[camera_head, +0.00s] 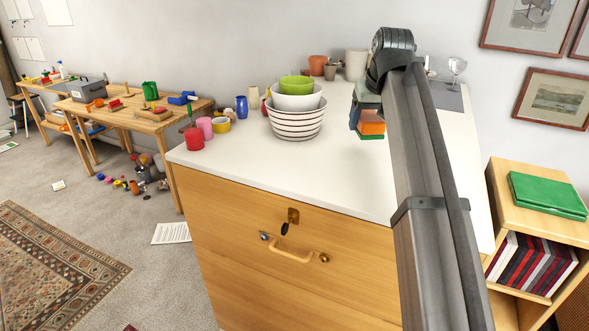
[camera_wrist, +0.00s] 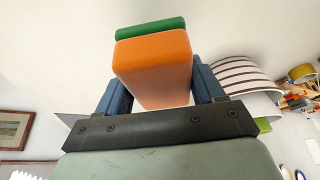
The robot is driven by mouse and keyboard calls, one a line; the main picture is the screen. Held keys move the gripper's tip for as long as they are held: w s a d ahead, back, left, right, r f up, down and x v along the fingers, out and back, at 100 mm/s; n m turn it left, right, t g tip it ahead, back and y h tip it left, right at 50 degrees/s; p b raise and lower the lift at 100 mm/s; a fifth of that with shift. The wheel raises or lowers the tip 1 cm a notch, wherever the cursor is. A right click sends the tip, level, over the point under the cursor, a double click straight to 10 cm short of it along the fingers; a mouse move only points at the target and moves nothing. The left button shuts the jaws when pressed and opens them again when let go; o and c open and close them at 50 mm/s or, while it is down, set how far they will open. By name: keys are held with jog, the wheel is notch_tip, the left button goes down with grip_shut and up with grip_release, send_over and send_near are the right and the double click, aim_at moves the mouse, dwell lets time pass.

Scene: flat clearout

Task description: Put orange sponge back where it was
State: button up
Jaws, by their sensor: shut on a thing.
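The orange sponge (camera_head: 371,123) has a green layer on its lower side in the head view. It is over the white countertop (camera_head: 350,175), right of the stacked bowls; I cannot tell whether it touches the surface. My gripper (camera_head: 368,118) points down and is shut on the sponge. In the wrist view the orange sponge (camera_wrist: 153,66) sits between the two blue fingers of my gripper (camera_wrist: 160,88), its green layer at the far end. My arm hides part of the counter behind and right of it.
Striped, white and green bowls (camera_head: 296,122) are stacked left of my gripper. Terracotta pots (camera_head: 318,66) and a white pot (camera_head: 356,65) stand behind; a wine glass (camera_head: 457,67) stands at the back right. A red container (camera_head: 194,138) is near the left edge. The counter's front middle is clear.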

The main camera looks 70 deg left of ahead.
jog(key=s+a+r+n+g, duration=0.1)
jog(key=s+a+n, duration=0.2)
jog(key=s, duration=1.5)
send_near(292, 166)
jog(key=shift+x, duration=2.95)
jog(key=shift+d+f, duration=0.1)
jog(key=shift+f, duration=0.05)
jog(key=o, duration=1)
jog(key=v, duration=1.2)
jog(key=shift+w, duration=0.25)
